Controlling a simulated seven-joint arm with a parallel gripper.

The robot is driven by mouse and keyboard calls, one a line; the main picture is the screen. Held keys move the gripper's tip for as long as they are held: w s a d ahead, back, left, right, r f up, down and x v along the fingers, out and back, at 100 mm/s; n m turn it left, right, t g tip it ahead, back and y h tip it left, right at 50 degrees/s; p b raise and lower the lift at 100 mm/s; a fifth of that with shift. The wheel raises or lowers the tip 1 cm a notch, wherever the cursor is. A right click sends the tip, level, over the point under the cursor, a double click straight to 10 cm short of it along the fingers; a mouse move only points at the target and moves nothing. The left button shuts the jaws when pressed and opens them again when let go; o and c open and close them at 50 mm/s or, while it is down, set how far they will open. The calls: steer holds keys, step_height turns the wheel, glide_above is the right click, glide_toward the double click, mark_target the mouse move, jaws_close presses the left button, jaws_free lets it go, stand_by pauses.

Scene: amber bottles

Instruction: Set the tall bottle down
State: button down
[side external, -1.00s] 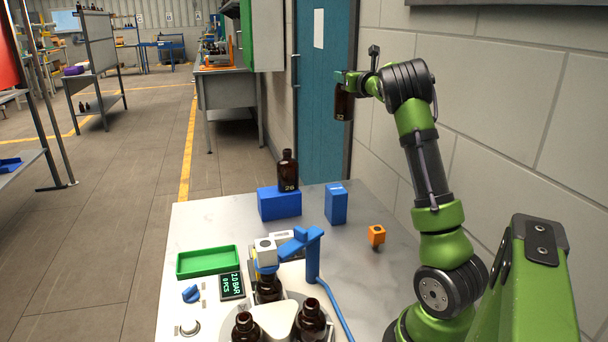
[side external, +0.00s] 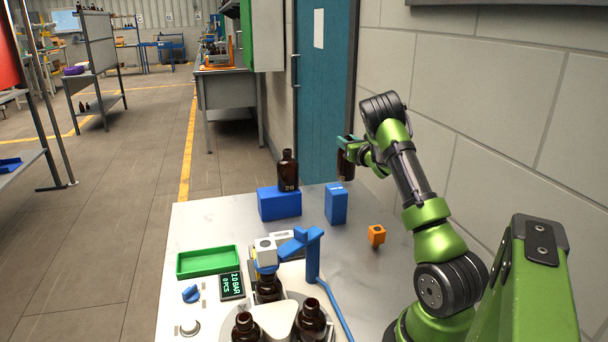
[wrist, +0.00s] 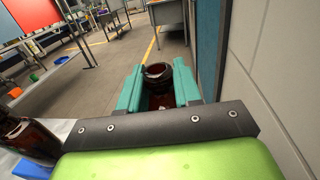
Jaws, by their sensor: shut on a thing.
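My gripper (side external: 347,141) is shut on the tall amber bottle (side external: 346,167), holding it upright by its upper part. In the side view the bottle's base appears at the top edge of the narrow blue block (side external: 336,207); I cannot tell whether it touches or hangs just above or behind. In the wrist view the bottle's open dark mouth (wrist: 157,71) shows between the teal fingers (wrist: 160,92). Its lower body is hidden there.
An orange cube (side external: 377,235), a green tray (side external: 208,262) and a fixture with several bottles (side external: 268,288) are nearer. The wall (side external: 500,120) is close on the right.

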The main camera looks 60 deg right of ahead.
mark_target(346, 162)
steer(key=shift+f, duration=3.5)
steer(key=shift+f, duration=0.15)
steer(key=c, duration=0.8)
jaws_free()
